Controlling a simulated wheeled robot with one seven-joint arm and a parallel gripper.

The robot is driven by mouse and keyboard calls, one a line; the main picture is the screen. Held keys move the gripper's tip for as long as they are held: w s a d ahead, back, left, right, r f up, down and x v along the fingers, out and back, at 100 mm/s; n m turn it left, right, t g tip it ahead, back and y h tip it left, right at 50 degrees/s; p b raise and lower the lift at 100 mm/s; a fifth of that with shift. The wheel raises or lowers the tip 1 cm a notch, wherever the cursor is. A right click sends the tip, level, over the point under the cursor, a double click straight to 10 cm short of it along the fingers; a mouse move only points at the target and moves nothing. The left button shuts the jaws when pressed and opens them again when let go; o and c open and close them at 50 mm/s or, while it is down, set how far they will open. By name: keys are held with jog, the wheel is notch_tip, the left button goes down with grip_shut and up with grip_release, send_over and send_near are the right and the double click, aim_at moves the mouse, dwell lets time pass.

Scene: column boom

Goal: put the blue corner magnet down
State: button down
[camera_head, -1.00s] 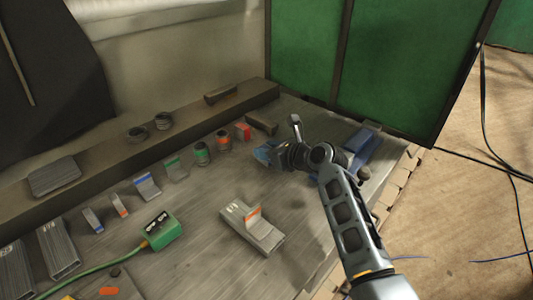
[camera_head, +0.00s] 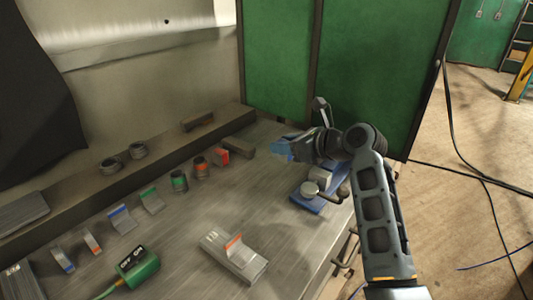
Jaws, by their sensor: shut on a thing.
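The blue corner magnet (camera_head: 282,149) is in my gripper (camera_head: 293,147), near the far right part of the steel bench (camera_head: 180,235). My gripper is shut on it, and the wrist and jaws hide part of the magnet. It appears held above the bench top, but its exact height is hard to tell.
A blue vise-like tool (camera_head: 308,203) stands at the bench's right edge below my arm. Red (camera_head: 221,157), orange and green marked parts line the back. A steel piece with an orange-marked angle (camera_head: 235,256) lies in front. Green panels (camera_head: 360,70) stand behind. The middle bench is fairly clear.

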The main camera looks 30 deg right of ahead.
jog(key=shift+s+d+r, duration=0.3)
jog(key=shift+d+r, duration=0.1)
jog(key=shift+d, duration=0.1)
jog(key=shift+m+h, duration=0.6)
jog(key=shift+h, duration=0.1)
jog(key=s+a+f+p, duration=0.1)
jog(key=s+a+f, duration=0.1)
jog(key=s+a, duration=0.1)
jog(key=s+a+f+p, duration=0.2)
jog(key=s+a, duration=0.1)
jog(key=s, duration=0.1)
jog(key=s+a+f+p, duration=0.1)
jog(key=s+a+f, duration=0.1)
jog(key=s+a, duration=0.2)
jog(key=shift+s+a, duration=0.1)
jog(key=shift+s, duration=0.15)
